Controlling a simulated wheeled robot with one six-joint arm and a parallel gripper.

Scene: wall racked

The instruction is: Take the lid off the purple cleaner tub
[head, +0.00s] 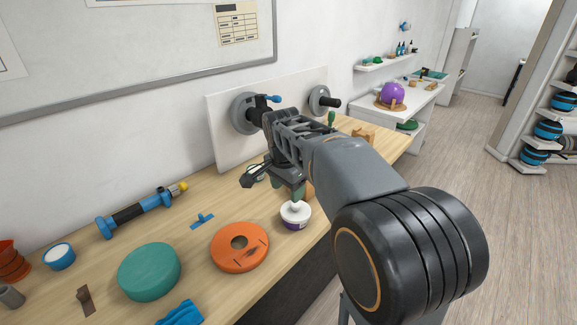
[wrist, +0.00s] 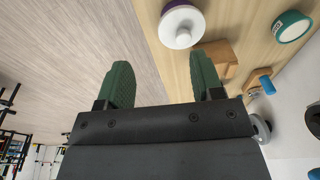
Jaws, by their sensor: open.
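The purple cleaner tub (head: 296,225) stands upright near the front edge of the bench, with its white lid (head: 295,209) on top. In the wrist view the white lid (wrist: 182,27) is at the top, slightly right of centre, and a strip of the purple tub (wrist: 175,4) shows behind it. My gripper (head: 290,190) is close to the tub in the head view and partly overlaps its upper edge. In the wrist view my gripper (wrist: 162,75) has its two green fingers spread apart, with nothing between them. The fingertips are short of the lid.
An orange disc (head: 228,258) and a green round pad (head: 150,272) lie left of the tub. A wall panel with wheels (head: 225,140) stands behind. Floor is open at right.

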